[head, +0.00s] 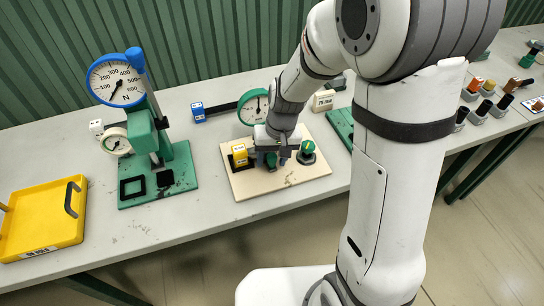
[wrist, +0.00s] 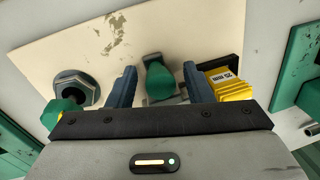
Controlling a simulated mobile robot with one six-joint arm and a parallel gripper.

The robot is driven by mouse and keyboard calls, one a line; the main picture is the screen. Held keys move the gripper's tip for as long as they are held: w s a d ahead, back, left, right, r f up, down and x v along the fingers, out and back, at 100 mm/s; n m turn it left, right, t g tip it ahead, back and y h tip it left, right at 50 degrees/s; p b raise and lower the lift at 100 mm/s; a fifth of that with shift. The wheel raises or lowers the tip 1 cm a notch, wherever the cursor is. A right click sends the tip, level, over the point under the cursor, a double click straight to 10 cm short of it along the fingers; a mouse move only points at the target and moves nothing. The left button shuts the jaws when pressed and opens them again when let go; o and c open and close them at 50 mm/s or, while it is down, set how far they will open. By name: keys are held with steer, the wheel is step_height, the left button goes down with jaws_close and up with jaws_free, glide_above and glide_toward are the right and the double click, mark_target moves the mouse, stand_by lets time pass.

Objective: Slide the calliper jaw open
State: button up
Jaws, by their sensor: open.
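My gripper (head: 272,158) is low over a pale board (head: 300,180) on the bench. In the wrist view, its two blue-grey fingers (wrist: 160,84) are open and stand on either side of a green grip (wrist: 158,80) on a grey metal part, with a gap showing on each side. I take this grip to be on the calliper jaw, but much of it is hidden by my gripper. A yellow block marked 25 mm (wrist: 228,80) sits right of the fingers in the wrist view; it also shows in the head view (head: 239,154).
A green stand with a force dial (head: 117,80) and a yellow tray (head: 40,222) stand to the left. Bench between them is clear.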

mark_target(274, 179)
steer(key=shift+c, duration=0.6)
jaws_close()
steer(key=shift+s, duration=0.15)
steer(key=s, duration=0.1)
steer(key=s+d+b, duration=0.1)
steer(key=s, duration=0.1)
steer(key=shift+s, duration=0.1)
jaws_free()
steer(key=shift+o, duration=0.6)
